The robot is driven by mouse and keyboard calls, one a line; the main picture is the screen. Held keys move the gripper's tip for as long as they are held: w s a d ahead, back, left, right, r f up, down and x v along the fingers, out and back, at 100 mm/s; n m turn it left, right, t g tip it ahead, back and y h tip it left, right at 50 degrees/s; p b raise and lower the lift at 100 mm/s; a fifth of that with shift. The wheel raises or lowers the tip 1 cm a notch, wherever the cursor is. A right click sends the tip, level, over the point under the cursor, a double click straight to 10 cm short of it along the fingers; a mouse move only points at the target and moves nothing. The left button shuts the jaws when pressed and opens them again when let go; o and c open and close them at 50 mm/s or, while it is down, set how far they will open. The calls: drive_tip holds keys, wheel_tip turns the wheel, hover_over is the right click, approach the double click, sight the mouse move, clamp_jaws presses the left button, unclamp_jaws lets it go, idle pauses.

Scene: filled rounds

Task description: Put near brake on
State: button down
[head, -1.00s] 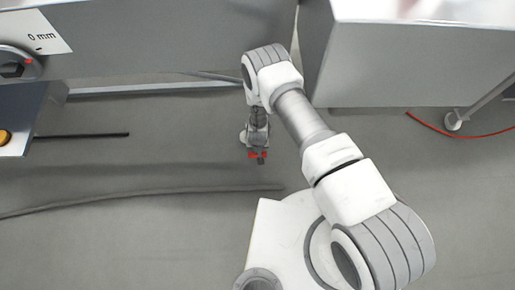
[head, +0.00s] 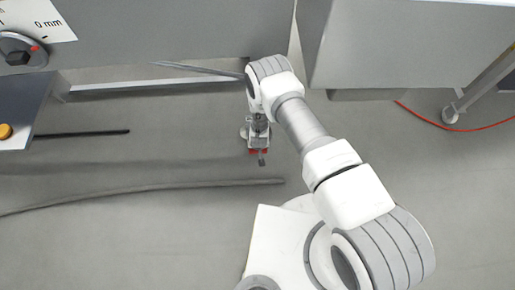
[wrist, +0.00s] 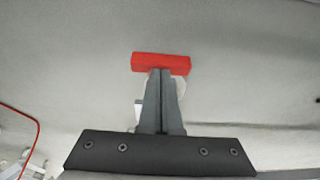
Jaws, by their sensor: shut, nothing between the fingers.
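The near brake appears to be the red bar (wrist: 160,64), low over the floor. In the wrist view it lies crosswise just beyond my fingertips, and a pale rounded part, perhaps a caster wheel (wrist: 181,87), shows behind the fingers. In the head view only red ends of the bar (head: 252,151) show on either side of my gripper (head: 262,160). My gripper (wrist: 160,71) is shut and empty, its tips overlapping the bar's lower edge in the picture. I cannot tell whether they touch it.
A grey machine body (head: 170,30) stands at the upper left, with a dial (head: 20,52) and an orange-yellow button (head: 5,131). A grey cabinet (head: 400,50) stands at the upper right.

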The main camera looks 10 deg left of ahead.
drive_tip(key=shift+s+d+f, duration=0.1)
drive_tip(key=shift+s+f, duration=0.2)
drive_tip(key=shift+f, duration=0.35)
drive_tip(key=shift+s+d+f, duration=0.1)
drive_tip(key=shift+s+f, duration=0.15)
drive_tip(key=shift+f, duration=0.35)
drive_tip(key=shift+s+f, duration=0.2)
drive_tip(key=shift+f, duration=1.4)
